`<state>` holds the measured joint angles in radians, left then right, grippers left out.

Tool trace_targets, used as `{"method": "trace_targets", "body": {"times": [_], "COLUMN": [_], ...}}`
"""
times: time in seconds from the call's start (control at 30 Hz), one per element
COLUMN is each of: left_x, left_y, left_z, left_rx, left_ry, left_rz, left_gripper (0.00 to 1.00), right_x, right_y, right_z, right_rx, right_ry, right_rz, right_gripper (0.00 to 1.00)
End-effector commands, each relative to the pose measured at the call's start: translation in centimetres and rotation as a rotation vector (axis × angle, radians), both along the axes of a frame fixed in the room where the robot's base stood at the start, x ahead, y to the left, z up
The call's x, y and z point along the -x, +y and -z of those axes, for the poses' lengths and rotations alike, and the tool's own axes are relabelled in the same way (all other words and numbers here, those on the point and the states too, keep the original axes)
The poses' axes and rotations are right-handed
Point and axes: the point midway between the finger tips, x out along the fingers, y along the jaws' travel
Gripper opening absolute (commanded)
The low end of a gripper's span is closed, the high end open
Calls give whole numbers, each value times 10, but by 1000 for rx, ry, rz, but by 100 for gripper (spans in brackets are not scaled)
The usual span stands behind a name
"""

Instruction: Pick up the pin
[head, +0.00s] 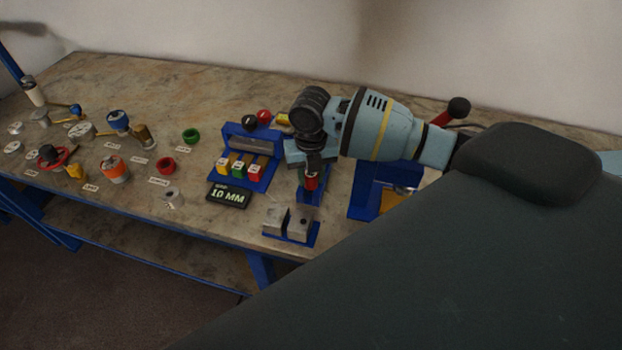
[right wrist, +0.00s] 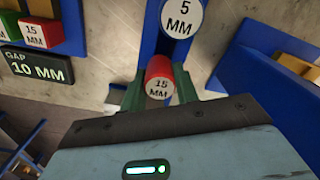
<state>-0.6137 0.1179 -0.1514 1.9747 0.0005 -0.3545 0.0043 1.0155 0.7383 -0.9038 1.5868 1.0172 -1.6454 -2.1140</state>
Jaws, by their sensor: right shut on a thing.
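A red pin (right wrist: 158,78) with a white end marked 15 MM sits between the two green fingers of my right gripper (right wrist: 160,92) in the right wrist view. The gripper is shut on it. In the head view my right gripper (head: 311,168) points down over a narrow blue stand (head: 312,197), and a bit of the red pin (head: 311,183) shows below it. Whether the pin still touches the stand cannot be told. A white round end marked 5 MM (right wrist: 182,17) shows just beyond on the blue stand. My left gripper is not in view.
Metal blocks (head: 290,222) stand in front, a blue fixture (head: 367,195) to the right. Flanged vessels and rings cover the left bench.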

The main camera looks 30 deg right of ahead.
Motion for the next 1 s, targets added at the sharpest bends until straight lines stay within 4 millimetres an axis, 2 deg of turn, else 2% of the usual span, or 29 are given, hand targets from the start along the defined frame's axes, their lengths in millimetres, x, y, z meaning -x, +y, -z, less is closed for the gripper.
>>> {"method": "trace_targets", "body": {"times": [0.33, 0.57, 1.0], "left_x": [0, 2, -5], "left_y": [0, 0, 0], "left_z": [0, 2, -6], "left_rx": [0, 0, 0], "left_ry": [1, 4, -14], "left_rz": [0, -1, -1], "left_gripper": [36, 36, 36], "right_x": [-1, -1, 58], "right_y": [0, 0, 4], "right_z": [-8, -35, -41], "right_rx": [0, -1, 1], "right_ry": [-2, -4, 0], "right_rz": [0, 1, -1], "right_gripper": [5, 5, 5]}}
